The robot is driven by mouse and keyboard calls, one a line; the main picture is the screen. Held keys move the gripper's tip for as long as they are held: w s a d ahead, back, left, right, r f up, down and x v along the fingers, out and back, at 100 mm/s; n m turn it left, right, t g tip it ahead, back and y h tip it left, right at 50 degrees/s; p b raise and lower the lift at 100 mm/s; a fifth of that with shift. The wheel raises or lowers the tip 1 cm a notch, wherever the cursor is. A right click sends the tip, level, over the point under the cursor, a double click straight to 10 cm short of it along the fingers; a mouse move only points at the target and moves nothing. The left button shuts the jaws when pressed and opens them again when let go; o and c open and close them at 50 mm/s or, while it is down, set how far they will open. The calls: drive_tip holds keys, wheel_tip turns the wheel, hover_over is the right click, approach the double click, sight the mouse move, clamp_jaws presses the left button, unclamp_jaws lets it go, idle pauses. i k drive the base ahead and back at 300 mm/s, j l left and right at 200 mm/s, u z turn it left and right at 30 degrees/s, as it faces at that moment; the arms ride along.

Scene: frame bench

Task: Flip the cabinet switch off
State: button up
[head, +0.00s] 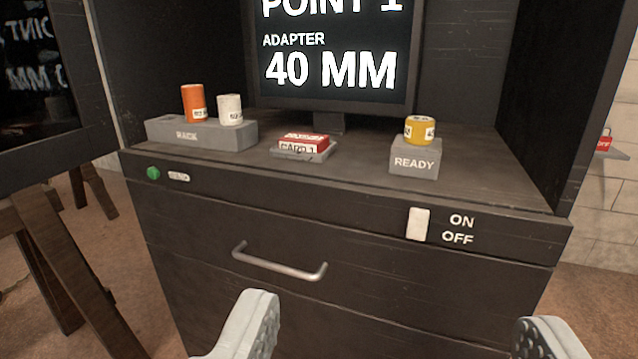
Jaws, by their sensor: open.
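The cabinet switch (418,224) is a small white upright rocker on the dark front panel of the cabinet (300,207), right of its middle. The labels ON and OFF (458,237) stand to its right, ON above OFF. I cannot tell which way the rocker is tipped. My gripper (396,338) is open and empty, its two pale fingers wide apart at the bottom edge of the head view. It is below and in front of the switch, not touching it.
A metal drawer handle (280,266) sticks out below left of the switch. A green button (153,173) is at the panel's left.

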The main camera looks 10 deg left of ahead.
sight(417, 226)
drive_tip(key=k+j+z, duration=0.1)
drive_tip(key=j, duration=0.35)
drive_tip(key=k+j+z, duration=0.1)
drive_tip(key=k+j, duration=0.15)
drive_tip(key=j, duration=0.2)
drive_tip(key=k+j+z, duration=0.1)
drive_tip(key=k+j, duration=0.15)
drive_tip(key=j, duration=0.2)
drive_tip(key=k+j+z, duration=0.15)
drive_tip(key=j, duration=0.25)
drive_tip(key=k, duration=0.05)
